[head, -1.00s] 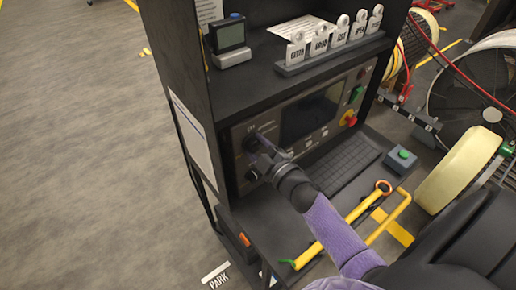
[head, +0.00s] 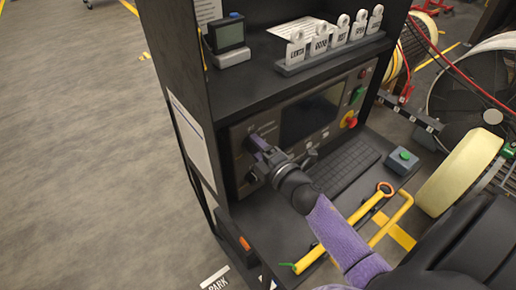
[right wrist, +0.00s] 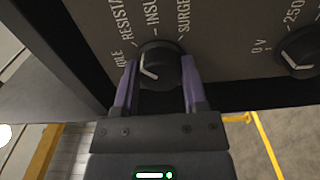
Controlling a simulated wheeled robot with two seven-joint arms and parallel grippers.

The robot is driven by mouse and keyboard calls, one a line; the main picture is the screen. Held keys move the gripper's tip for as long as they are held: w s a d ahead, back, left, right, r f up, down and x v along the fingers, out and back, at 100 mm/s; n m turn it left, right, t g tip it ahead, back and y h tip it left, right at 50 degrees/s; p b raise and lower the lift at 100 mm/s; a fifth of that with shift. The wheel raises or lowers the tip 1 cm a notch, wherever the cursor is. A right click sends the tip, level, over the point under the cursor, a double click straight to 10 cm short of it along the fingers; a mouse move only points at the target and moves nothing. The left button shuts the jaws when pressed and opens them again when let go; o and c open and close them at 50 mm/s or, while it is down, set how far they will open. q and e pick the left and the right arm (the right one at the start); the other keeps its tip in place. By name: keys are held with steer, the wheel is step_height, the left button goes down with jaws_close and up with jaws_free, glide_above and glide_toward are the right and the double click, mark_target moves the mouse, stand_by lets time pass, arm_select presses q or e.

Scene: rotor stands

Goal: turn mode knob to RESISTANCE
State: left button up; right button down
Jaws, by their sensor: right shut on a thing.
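The mode knob (right wrist: 160,66) is round and black, on the dark panel of the console. In the right wrist view its labels IDLE, RESISTANCE (cut off), INSUL (cut off) and SURGE fan around it. A white mark on its face runs towards the lower left side, nearest IDLE among the labels. My right gripper (right wrist: 158,88) is shut on the knob, with one purple finger on each side. In the head view the right gripper (head: 262,150) is at the panel's left side and mostly hides the knob. My left gripper is out of view.
A second knob (right wrist: 300,48) with voltage labels sits beside it. The panel also has a dark screen (head: 311,115) and a red emergency button (head: 349,120). A keyboard (head: 340,165), a yellow-handled tool (head: 335,240) and a green-button box (head: 403,158) are on the shelf below.

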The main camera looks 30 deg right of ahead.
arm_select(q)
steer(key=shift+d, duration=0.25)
arm_select(e)
steer(key=shift+r, duration=0.2)
steer(key=shift+c, duration=0.7)
jaws_free()
steer(key=shift+w+f, duration=0.15)
steer(key=shift+w, duration=0.1)
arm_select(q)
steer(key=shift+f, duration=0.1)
arm_select(e)
steer(key=s, duration=1)
steer(key=shift+d, duration=0.4)
